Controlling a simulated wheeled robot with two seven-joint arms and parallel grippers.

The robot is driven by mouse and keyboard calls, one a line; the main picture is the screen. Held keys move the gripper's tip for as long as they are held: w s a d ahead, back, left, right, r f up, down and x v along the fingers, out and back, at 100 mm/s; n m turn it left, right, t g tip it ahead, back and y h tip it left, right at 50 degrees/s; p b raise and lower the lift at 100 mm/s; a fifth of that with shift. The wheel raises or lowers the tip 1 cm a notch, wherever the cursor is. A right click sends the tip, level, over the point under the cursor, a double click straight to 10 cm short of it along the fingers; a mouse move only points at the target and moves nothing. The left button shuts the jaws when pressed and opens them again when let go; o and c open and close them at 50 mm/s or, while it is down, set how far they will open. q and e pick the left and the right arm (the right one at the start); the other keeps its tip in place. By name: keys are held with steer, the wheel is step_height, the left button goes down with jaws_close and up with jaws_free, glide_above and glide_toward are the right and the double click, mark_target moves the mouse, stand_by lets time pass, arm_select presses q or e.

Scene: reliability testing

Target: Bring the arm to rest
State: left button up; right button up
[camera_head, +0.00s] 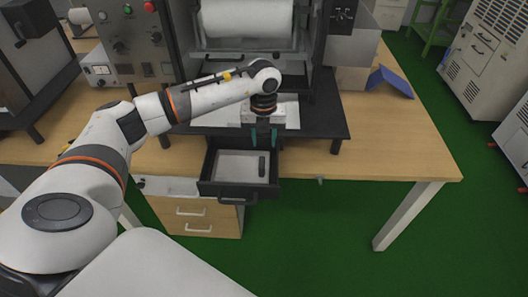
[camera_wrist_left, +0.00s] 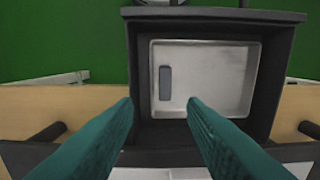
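My left arm (camera_head: 210,98) reaches in from the left. Its gripper (camera_head: 263,138) points down above the back of an open black drawer (camera_head: 235,190). In the left wrist view, the teal fingers (camera_wrist_left: 160,108) are spread apart with nothing between them. A white tray (camera_wrist_left: 215,80) lies inside the drawer, and a small dark grey block (camera_wrist_left: 165,83) rests in the tray, ahead of the fingertips. The block also shows in the head view (camera_head: 262,167), apart from the gripper. My right gripper is in neither view.
The drawer belongs to a dark machine (camera_head: 325,110) on a wooden table (camera_head: 400,140). A blue angled object (camera_head: 392,80) lies at the back right of the table. A wooden drawer unit (camera_head: 195,210) stands below. Green floor (camera_head: 330,240) is clear at the front right.

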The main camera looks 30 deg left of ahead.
arm_select(q)
steer(key=shift+r, duration=1.15)
